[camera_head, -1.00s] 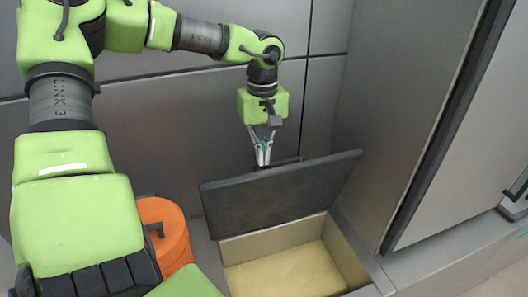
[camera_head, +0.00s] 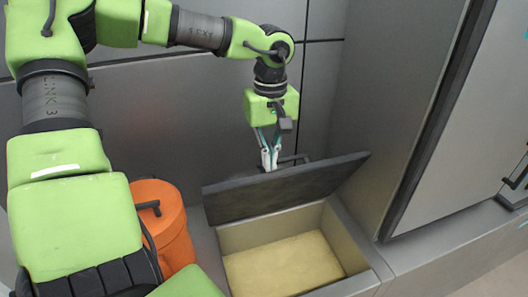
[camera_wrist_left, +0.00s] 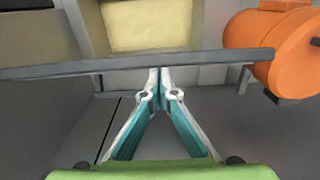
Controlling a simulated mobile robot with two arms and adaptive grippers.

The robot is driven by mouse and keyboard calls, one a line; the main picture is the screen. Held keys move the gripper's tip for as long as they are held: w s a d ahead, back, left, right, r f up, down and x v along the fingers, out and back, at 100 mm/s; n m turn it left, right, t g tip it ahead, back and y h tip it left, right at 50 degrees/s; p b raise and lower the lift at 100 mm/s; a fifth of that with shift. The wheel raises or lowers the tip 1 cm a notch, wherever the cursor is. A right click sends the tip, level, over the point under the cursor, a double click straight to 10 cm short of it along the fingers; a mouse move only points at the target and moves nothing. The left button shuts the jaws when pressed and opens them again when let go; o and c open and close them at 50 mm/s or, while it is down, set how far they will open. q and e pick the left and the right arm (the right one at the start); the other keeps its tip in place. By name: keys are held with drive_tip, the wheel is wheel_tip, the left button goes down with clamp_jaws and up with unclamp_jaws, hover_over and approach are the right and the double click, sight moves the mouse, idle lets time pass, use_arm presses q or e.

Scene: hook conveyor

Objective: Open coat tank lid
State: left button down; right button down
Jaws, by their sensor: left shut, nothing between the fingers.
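The dark grey tank lid (camera_head: 285,188) stands tilted open at the back edge of the coat tank (camera_head: 352,238). Pale yellow contents show inside the tank. In the left wrist view the shut fingertips (camera_wrist_left: 160,75) meet at the lid's edge (camera_wrist_left: 200,60), seen as a long bar. I cannot tell whether they touch it. My right gripper is not in view.
An orange bucket (camera_head: 168,235) with a dark handle stands left of the tank, close to my left arm. A grey wall (camera_head: 180,120) rises behind the tank. A tall grey cabinet (camera_head: 430,130) stands to the right.

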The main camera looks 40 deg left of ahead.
use_arm(q)
drive_tip(key=shift+s+d, duration=0.2)
drive_tip(key=shift+d, duration=0.2)
drive_tip(key=shift+r, duration=0.1)
drive_tip(key=shift+w+a, duration=0.1)
drive_tip(key=shift+a, duration=0.1)
drive_tip(key=shift+a+f, duration=0.2)
drive_tip(key=shift+r, duration=0.15)
wheel_tip(320, 180, up, 12)
drive_tip(key=shift+d, duration=0.1)
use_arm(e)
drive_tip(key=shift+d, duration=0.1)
